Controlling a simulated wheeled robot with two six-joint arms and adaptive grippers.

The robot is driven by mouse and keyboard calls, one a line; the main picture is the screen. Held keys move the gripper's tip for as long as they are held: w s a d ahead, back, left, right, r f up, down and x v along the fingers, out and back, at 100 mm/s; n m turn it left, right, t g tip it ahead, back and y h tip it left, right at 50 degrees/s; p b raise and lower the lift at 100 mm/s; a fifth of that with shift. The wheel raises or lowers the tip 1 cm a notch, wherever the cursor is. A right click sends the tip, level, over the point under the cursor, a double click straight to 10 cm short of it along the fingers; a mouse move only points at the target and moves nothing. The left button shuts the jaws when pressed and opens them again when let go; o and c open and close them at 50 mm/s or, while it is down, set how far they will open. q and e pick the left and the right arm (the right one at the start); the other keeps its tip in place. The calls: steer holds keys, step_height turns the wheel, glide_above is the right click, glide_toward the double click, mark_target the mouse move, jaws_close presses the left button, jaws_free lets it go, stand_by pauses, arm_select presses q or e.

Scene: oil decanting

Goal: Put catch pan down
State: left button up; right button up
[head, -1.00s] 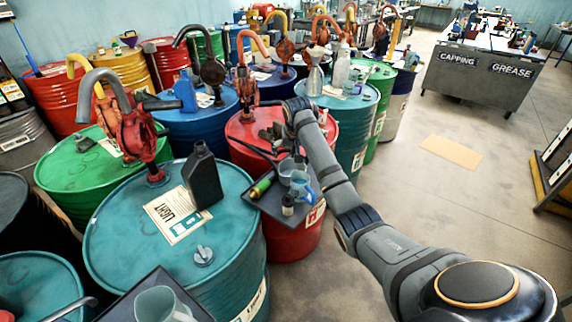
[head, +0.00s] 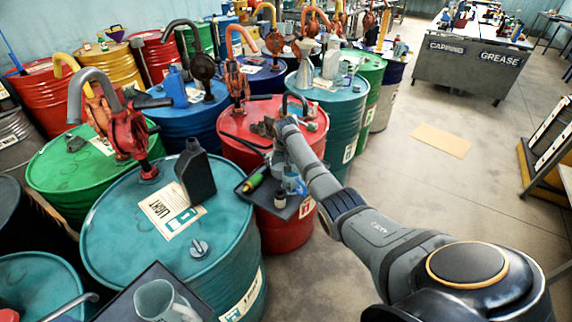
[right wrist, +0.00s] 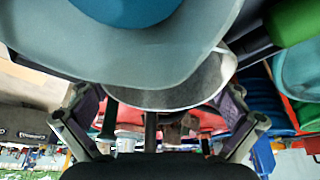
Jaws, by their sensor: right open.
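A grey vessel with a rounded wall (right wrist: 150,65) fills the top of the right wrist view, with blue at its centre. A paler metal wall (right wrist: 190,92) shows just below it. I cannot tell for certain which of these is the catch pan. My right gripper (right wrist: 156,98) has its two fingers spread wide at either side below the vessels. In the head view my right arm reaches to the red drum (head: 233,122), and its fingers are mostly hidden there. A dark tray (head: 268,203) at the drum's front edge holds a clear blue-tinted jug (head: 293,183). My left gripper is out of view.
A green bottle (head: 253,183) and small dark jar (head: 280,199) are also on the tray. A teal drum with a black bottle (head: 196,175) stands at front left. Hand pumps rise from several drums.

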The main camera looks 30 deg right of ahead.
steer(key=c, duration=1.1)
steer(key=shift+r, duration=0.35)
step_height(320, 180, up, 11)
steer(key=b, duration=0.3)
steer(key=s+a+b, duration=0.1)
steer(key=s, duration=0.1)
steer(key=s+a, duration=0.2)
steer(key=s, duration=0.1)
steer(key=s+a+b, duration=0.1)
steer(key=s, duration=0.2)
steer(key=shift+a+f+b, duration=0.15)
steer(key=shift+b, duration=0.2)
steer(key=s+a+p, duration=0.1)
steer(key=s, duration=0.1)
steer(key=s+a+p, duration=0.2)
steer(key=s, duration=0.1)
steer(key=s+a+p, duration=0.1)
steer(key=s, duration=0.2)
steer(key=shift+a+r+p, duration=0.15)
steer(key=shift+r+p, duration=0.15)
steer(key=shift+p, duration=0.1)
